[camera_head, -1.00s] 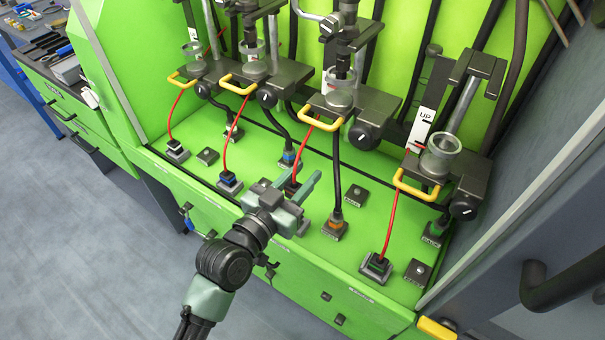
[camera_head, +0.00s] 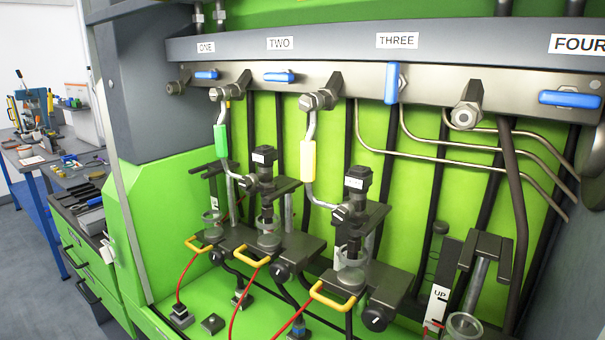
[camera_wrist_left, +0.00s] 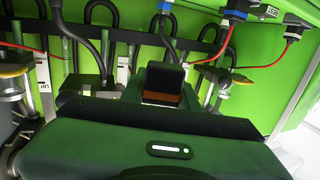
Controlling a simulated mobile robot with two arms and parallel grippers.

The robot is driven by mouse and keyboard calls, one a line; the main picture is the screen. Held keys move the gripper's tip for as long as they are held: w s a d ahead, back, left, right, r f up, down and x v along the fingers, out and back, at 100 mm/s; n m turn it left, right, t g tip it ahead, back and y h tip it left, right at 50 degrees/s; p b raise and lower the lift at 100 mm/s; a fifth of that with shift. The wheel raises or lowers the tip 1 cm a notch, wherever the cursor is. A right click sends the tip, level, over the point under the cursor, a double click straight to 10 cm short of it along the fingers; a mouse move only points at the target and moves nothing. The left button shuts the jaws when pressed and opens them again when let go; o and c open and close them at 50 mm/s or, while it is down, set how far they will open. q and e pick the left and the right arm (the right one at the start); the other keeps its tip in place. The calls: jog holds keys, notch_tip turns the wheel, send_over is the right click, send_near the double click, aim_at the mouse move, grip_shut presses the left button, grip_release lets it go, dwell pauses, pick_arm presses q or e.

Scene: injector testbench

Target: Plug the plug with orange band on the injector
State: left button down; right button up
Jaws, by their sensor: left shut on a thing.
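In the left wrist view, my left gripper (camera_wrist_left: 162,92) is shut on a black plug (camera_wrist_left: 165,78) with an orange-brown band along its lower edge. My left gripper is outside the head view. In the head view, one black injector (camera_head: 355,212) stands upright in the third station, above a clear cup. Another injector (camera_head: 264,182) stands in the second station. The held plug appears apart from any injector. My right gripper is in neither view.
A grey rail (camera_head: 350,88) with blue valve levers runs above the stations. Yellow handles (camera_head: 332,300) stick out in front of them. Pipes and black cables crowd the green back wall.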

pick_arm(q)
jog(key=s+a+n+y, duration=0.3)
jog(key=s+a+y, duration=0.3)
jog(key=a, duration=0.5)
jog(key=w+d+m+g+h, duration=0.1)
jog(key=w+d+m+h, duration=0.1)
jog(key=d, duration=0.5)
jog(key=w+d+m+h, duration=0.2)
jog(key=w+d+h, duration=0.3)
jog(key=d, duration=0.2)
jog(key=w+d+m+g+h+b, duration=0.1)
jog(key=w+d+m+h, duration=0.1)
jog(key=w+d+h, duration=0.2)
jog(key=d, duration=0.3)
jog(key=shift+w+d+f+m+g, duration=0.2)
jog(key=shift+w+d+m+g, duration=0.1)
jog(key=shift+w+m, duration=0.1)
notch_tip(320, 180, down, 10)
jog(key=shift+a+r+b, duration=0.15)
jog(key=shift+r+b, duration=0.05)
jog(key=shift+b, duration=0.5)
